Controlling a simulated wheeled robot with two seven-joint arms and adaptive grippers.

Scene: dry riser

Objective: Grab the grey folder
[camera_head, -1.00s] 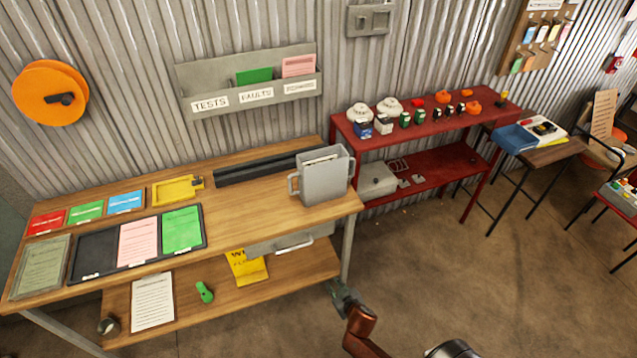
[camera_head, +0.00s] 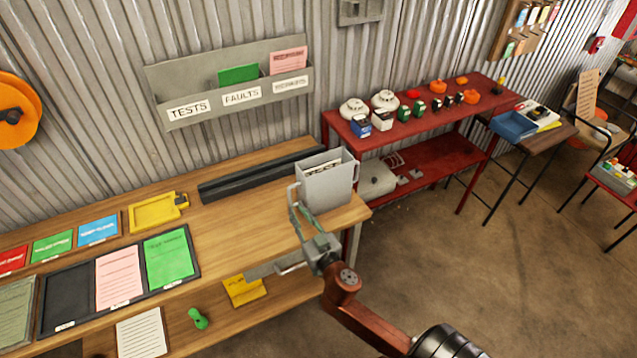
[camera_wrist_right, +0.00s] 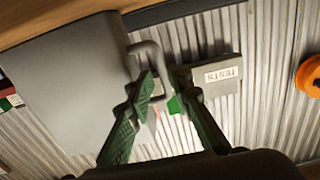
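The grey folder (camera_head: 327,183) is a box-like holder with a loop handle on its left side and papers in its open top. It stands upright at the right end of the wooden bench. In the right wrist view the folder (camera_wrist_right: 75,85) fills the left part, with its handle (camera_wrist_right: 156,55) reaching toward the gap between my fingertips. My right gripper (camera_head: 306,222) is at the handle side of the folder. Its green fingers (camera_wrist_right: 164,90) are apart, on either side of the handle's outer bar; contact cannot be told. My left gripper is not in view.
The wooden bench (camera_head: 240,218) also holds a black rail (camera_head: 255,176), a yellow tray (camera_head: 157,212) and a dark tray (camera_head: 70,298) with pink and green sheets. A red shelf (camera_head: 450,118) stands to the right. A grey wall rack (camera_head: 212,103) hangs above.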

